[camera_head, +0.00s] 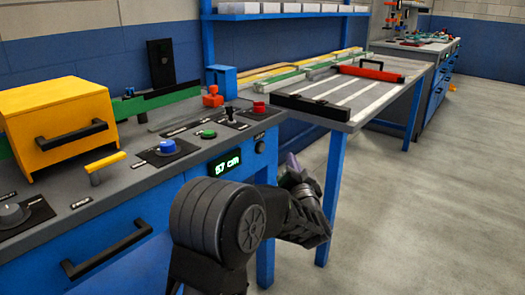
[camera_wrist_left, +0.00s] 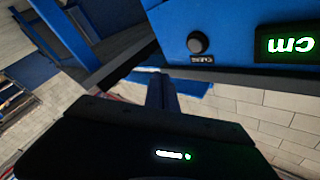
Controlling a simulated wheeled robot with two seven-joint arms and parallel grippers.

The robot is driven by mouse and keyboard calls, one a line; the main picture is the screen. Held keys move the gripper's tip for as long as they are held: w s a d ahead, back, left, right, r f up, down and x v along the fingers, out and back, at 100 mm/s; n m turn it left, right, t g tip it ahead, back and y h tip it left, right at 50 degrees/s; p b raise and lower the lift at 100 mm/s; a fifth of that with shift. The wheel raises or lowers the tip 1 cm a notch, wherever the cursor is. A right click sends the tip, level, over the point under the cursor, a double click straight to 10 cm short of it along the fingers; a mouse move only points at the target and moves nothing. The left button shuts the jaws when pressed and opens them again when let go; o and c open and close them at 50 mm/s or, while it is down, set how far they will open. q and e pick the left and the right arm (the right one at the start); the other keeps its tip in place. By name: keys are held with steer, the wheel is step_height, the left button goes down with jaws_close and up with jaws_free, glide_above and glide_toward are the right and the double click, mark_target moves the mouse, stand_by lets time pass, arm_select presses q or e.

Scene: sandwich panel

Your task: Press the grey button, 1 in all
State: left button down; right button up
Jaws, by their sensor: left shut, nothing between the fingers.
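A small dark grey round button (camera_head: 260,147) sits on the blue front face of the bench, right of the green "57 cm" display. It also shows in the left wrist view (camera_wrist_left: 198,43), with a small label beside it. My left gripper (camera_head: 293,162) is in front of the bench's right end, to the right of and slightly below the button in the head view. Its shut, empty fingers also show in the left wrist view (camera_wrist_left: 158,82), apart from the button in the picture. My right gripper is not in view.
The bench top holds a blue knob (camera_head: 167,147), a green button (camera_head: 208,134), a red button (camera_head: 258,107), a grey knob (camera_head: 12,213) and a yellow box (camera_head: 55,115). A second table (camera_head: 385,95) with a red roller (camera_head: 371,73) stands behind. The floor at right is clear.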

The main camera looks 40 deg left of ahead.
mark_target(261, 148)
arm_select(q)
steer(key=a+b, duration=0.1)
steer(key=a, duration=0.6)
steer(key=shift+b, duration=0.3)
steer(key=shift+s+a, duration=0.1)
steer(key=shift+a, duration=0.05)
stand_by(1.6)
steer(key=shift+a, duration=0.3)
steer(key=shift+a, duration=0.45)
stand_by(0.8)
steer(key=shift+d, duration=0.1)
steer(key=shift+d+p, duration=0.5)
steer(key=shift+d, duration=0.2)
